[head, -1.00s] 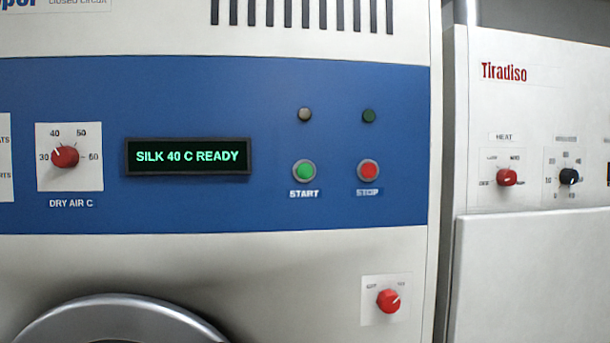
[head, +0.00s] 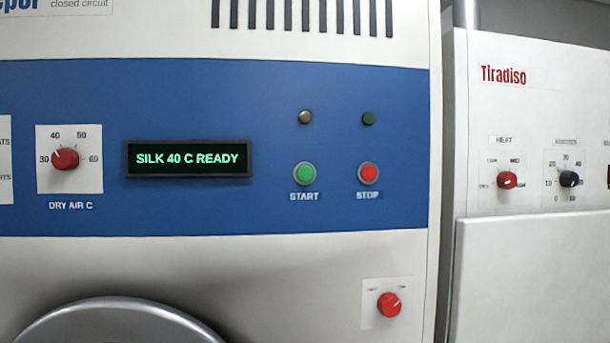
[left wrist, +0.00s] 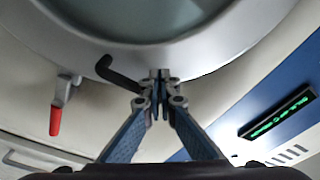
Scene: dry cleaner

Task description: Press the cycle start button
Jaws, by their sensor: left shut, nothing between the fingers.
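The green start button (head: 304,174) sits on the blue panel of the machine in the head view, above the label START. The red stop button (head: 368,173) is to its right. The display (head: 188,158) reads "SILK 40 C READY"; it also shows at the right of the left wrist view (left wrist: 279,116). My left gripper (left wrist: 159,75) is shut and empty in the left wrist view, in front of the round door's metal rim (left wrist: 205,48). Neither gripper shows in the head view, and nothing covers the start button there.
A dark hooked handle (left wrist: 118,75) is beside my left fingertips, and a red-handled lever (left wrist: 56,120) is farther left. A red dial (head: 65,156) and a lower red knob (head: 388,305) are on the machine. A second machine (head: 535,130) stands at the right.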

